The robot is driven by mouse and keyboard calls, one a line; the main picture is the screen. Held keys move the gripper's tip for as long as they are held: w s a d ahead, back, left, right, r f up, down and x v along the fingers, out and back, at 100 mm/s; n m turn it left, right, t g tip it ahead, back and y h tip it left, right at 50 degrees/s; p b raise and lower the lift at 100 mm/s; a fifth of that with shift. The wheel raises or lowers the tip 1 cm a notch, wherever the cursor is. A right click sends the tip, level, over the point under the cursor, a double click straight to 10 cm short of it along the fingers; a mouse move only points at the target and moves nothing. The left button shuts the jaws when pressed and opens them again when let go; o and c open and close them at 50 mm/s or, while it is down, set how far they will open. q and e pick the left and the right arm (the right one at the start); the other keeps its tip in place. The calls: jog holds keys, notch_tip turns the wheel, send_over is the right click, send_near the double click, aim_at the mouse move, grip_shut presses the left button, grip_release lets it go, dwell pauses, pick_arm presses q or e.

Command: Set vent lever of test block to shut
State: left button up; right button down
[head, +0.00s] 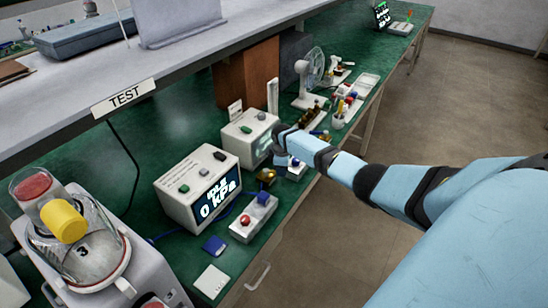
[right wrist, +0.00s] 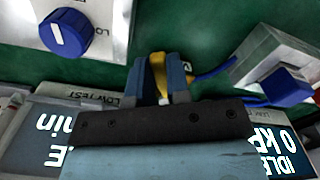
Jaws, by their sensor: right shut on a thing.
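My right gripper (head: 280,158) reaches over the green bench from the right, close beside a small brass-coloured block (head: 266,176). In the right wrist view the two blue-grey fingers (right wrist: 160,82) are shut on a narrow yellow piece (right wrist: 158,68), which looks like the vent lever of the test block. The fingers hide most of it, so its setting cannot be read. A blue hose (right wrist: 213,72) runs off to its right. My left gripper is not in view.
A pressure unit (head: 198,187) reading IDLE 0 kPa and a second instrument (head: 247,136) stand close by. A grey box with a blue knob (head: 263,197) and a white box with a blue knob (right wrist: 67,32) flank the gripper. A shelf (head: 65,108) overhangs the bench.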

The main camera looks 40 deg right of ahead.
jog(key=shift+w+d+n, duration=0.15)
jog(key=shift+d+n, duration=0.05)
jog(key=shift+n, duration=0.2)
jog(key=c, duration=1.1)
grip_release()
jog(key=shift+r, duration=0.1)
notch_tip(320, 180, up, 14)
jog(key=shift+f, duration=0.15)
